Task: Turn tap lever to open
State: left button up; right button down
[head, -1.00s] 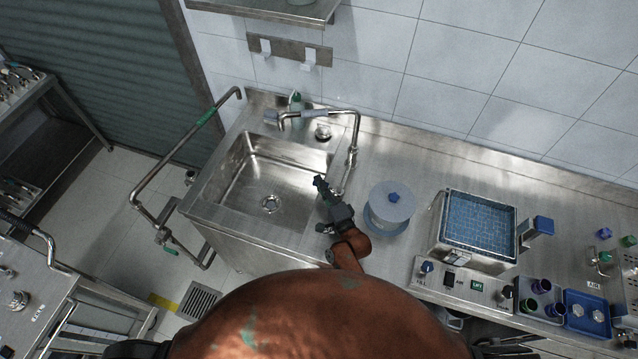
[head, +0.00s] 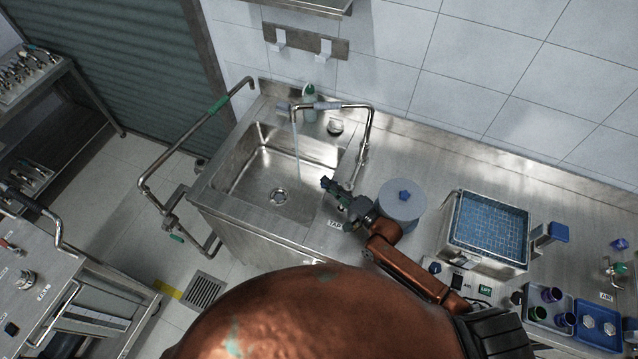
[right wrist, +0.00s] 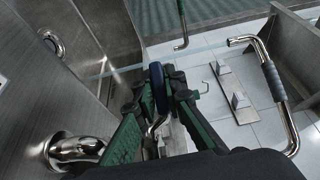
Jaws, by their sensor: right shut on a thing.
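The chrome tap (head: 370,125) rises at the right edge of the steel sink (head: 262,190), its spout reaching left over the basin. A thin stream of water (head: 296,150) falls from the spout into the sink. My right gripper (head: 328,184) is at the tap's base, above the counter. In the right wrist view, my right gripper (right wrist: 166,76) is shut on the tap lever, whose dark blue grip (right wrist: 158,90) sits between the green-sided fingers. The lever's chrome stem (right wrist: 153,130) shows below it. The head view mostly hides the lever. My left gripper is not seen.
A white-and-blue round container (head: 399,203) stands just right of my right gripper. A blue-lined basket bath (head: 488,228) is farther right on the counter. A green bottle (head: 310,100) stands behind the sink. A bent rail (head: 180,150) projects left of the sink.

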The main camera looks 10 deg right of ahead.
jog(key=c, duration=2)
grip_release()
